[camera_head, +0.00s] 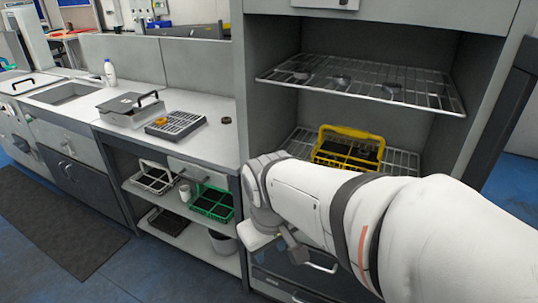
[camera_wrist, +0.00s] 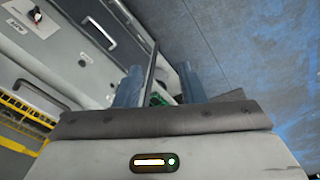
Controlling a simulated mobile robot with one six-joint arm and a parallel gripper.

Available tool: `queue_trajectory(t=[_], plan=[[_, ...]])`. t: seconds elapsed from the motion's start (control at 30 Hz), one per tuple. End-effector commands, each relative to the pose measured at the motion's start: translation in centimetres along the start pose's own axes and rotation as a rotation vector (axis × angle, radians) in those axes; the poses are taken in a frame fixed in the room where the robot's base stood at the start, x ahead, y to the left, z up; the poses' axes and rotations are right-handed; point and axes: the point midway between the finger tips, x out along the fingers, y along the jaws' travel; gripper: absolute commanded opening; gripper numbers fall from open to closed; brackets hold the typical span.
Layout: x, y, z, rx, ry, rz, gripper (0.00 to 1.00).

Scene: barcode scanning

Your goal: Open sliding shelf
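The tall grey cabinet (camera_head: 262,100) has an upper wire shelf (camera_head: 430,95) and a lower wire shelf (camera_head: 400,165). A yellow crate (camera_head: 348,150) with dark contents sits on the lower shelf, which is inside the cabinet and partly hidden by my arm. In the wrist view the yellow crate (camera_wrist: 28,116) shows at the left edge. My gripper (camera_head: 292,248) is in front of the drawers under the shelf. In the wrist view its two bluish fingers (camera_wrist: 160,85) stand apart. A thin dark bar or edge appears between them; I cannot tell whether it touches either finger.
Drawer fronts with handles (camera_head: 320,264) lie below the lower shelf, and a handle (camera_wrist: 42,94) shows in the wrist view. The counter (camera_head: 205,145) at left holds a grey box and a dark rack. A green basket (camera_head: 212,203) and a white basket stand below.

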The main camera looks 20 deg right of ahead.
Motion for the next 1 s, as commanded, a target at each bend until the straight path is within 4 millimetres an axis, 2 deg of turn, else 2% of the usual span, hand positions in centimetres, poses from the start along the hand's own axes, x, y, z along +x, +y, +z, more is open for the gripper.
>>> queue_trajectory(t=[0.17, 0.33, 0.47, 0.6, 0.8, 1.0], plan=[[2.6, 4.6, -0.8, -0.458, -0.249, 0.114, 0.36], [4.8, 10.0, -2.3, -1.010, -0.582, 0.150, 0.36], [6.6, 14.0, -4.2, -1.412, -0.865, 0.101, 0.36], [8.8, 18.0, -7.0, -1.812, -1.192, -0.032, 0.36], [12.1, 21.8, -11.2, -2.226, -1.622, -0.313, 0.36], [14.3, 23.4, -13.8, -2.400, -1.876, -0.532, 0.36]])
